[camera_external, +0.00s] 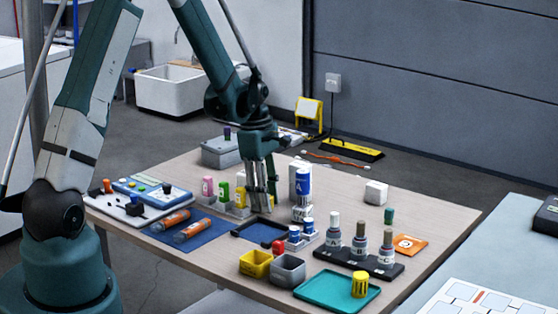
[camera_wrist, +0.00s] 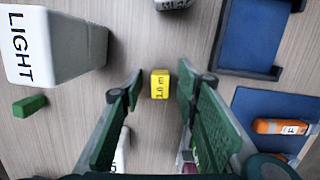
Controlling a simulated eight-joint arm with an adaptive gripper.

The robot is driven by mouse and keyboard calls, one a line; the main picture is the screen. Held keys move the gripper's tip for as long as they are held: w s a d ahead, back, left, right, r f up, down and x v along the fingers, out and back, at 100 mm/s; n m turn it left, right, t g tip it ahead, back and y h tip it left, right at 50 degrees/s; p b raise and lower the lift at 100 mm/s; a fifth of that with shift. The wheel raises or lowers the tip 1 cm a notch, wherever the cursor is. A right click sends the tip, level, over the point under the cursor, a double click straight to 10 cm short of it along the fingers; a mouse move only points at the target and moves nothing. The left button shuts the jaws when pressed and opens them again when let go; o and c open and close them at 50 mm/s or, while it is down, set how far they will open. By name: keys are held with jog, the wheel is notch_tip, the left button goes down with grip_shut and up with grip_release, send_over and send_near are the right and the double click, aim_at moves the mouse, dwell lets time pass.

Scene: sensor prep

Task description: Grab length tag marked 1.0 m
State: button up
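The length tag (camera_wrist: 160,84) is a small yellow block with dark "1.0 m" lettering. It lies on the wooden table in the wrist view, between and beyond my fingertips. My gripper (camera_wrist: 160,74) is open, with one green-padded finger on each side of the tag and a gap on both sides. Nothing is held. In the external view my gripper (camera_external: 262,203) points down over the middle of the table, near a black-rimmed blue tray (camera_external: 262,231). The tag cannot be made out in that view.
A pale box marked "LIGHT" (camera_wrist: 75,45) and a green block (camera_wrist: 30,105) lie left in the wrist view. A blue mat (camera_wrist: 250,105) with orange tubes is at right. Bare table shows around the tag.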

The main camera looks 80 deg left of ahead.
dwell(0.4)
jog(key=c, duration=0.8)
jog(key=shift+c, duration=0.2)
jog(key=shift+r, duration=0.1)
jog(key=shift+r+p, duration=1.1)
jog(key=shift+r, duration=3.8)
